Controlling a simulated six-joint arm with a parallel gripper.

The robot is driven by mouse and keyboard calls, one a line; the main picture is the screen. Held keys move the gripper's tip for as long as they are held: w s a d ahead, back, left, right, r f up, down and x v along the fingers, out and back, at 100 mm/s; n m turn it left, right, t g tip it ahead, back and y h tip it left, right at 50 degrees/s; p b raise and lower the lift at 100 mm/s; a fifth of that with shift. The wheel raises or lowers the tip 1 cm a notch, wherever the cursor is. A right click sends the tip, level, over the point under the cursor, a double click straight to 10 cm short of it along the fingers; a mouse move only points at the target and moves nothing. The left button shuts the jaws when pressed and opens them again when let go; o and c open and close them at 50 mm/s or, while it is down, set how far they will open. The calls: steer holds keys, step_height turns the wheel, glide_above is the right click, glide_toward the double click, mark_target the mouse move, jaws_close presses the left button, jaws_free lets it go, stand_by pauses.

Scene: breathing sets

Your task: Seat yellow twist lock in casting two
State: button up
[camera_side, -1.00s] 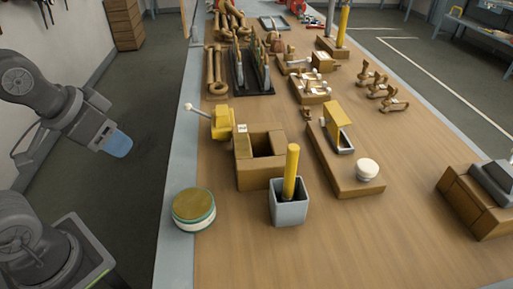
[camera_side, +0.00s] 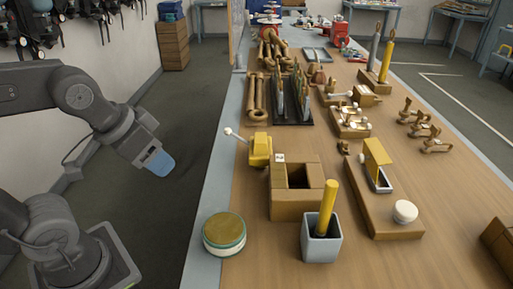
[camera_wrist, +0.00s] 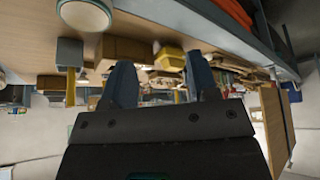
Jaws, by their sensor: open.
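The yellow twist lock (camera_side: 260,152) has a lever ending in a white ball (camera_side: 228,131). It stands at the far left corner of a brown hollow block casting (camera_side: 297,207) with a small white tag; I cannot read the tag surely as two. The casting's square top opening looks empty. My gripper (camera_side: 160,163) is raised left of the bench, well apart from the lock. In the wrist view my gripper (camera_wrist: 160,78) has its two blue fingers apart with nothing held. The yellow lock (camera_wrist: 170,60) shows beyond them, the scene upside down.
A grey cup (camera_side: 321,247) with a yellow rod stands before the casting. A round tin (camera_side: 224,234) is at the bench's left edge. A wooden base (camera_side: 385,215) with a yellow flap and white knob lies to the right. A dark rack (camera_side: 293,118) stands behind.

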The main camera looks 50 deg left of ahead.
steer(key=shift+o, duration=0.9)
step_height(320, 180, up, 4)
steer(key=n+g+y, duration=0.2)
steer(key=n+y, duration=0.1)
steer(key=n, duration=0.6)
glide_above(261, 138)
steer(key=s+d, duration=0.3)
steer(key=d, duration=0.1)
steer(key=x, duration=0.4)
steer(key=s+x, duration=0.1)
steer(key=x, duration=0.8)
steer(key=shift+a+f, duration=0.35)
steer(key=shift+f, duration=0.15)
steer(key=shift+c, duration=0.5)
